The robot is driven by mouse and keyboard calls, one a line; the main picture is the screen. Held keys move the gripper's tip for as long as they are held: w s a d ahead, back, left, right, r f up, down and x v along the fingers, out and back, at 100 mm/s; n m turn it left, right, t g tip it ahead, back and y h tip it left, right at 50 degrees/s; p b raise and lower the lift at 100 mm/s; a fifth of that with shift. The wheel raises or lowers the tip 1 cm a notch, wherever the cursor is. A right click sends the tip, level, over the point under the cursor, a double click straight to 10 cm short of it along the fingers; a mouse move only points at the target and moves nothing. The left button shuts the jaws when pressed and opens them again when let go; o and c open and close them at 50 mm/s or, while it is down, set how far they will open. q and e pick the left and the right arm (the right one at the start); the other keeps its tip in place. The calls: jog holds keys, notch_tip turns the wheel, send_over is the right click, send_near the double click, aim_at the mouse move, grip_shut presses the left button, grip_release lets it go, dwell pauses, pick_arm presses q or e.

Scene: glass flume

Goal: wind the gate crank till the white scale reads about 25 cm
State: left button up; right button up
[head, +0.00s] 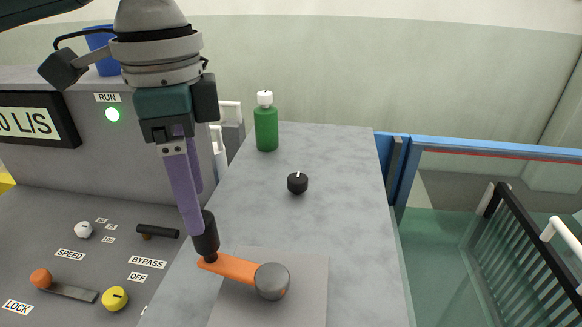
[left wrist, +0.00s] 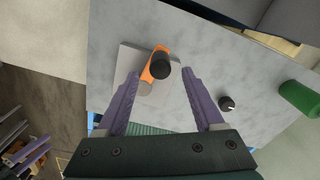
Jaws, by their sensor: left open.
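The gate crank has an orange arm (head: 232,269), a grey round hub (head: 271,281) and an upright black handle (head: 205,236). It sits on a light grey plate on the grey top. The handle is at the arm's left end in the head view. My left gripper (head: 200,222) points down at the handle, its fingers overlapping the handle's top. In the left wrist view the black handle (left wrist: 160,66) shows between the two spread fingertips, with a gap on each side. The white scale is not visible.
A black knob (head: 297,183) and a green bottle (head: 266,127) stand farther back on the grey top. A control panel with a yellow knob (head: 115,298) and levers lies left. The glass flume with a blue rail (head: 480,147) and black grating (head: 530,250) lies right.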

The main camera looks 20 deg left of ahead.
pick_arm(q)
notch_tip(320, 180, down, 7)
jog(key=shift+r, duration=0.2)
jog(key=shift+c, duration=0.3)
jog(key=shift+d, duration=0.1)
grip_shut()
jog(key=shift+r, duration=0.1)
dwell(0.9)
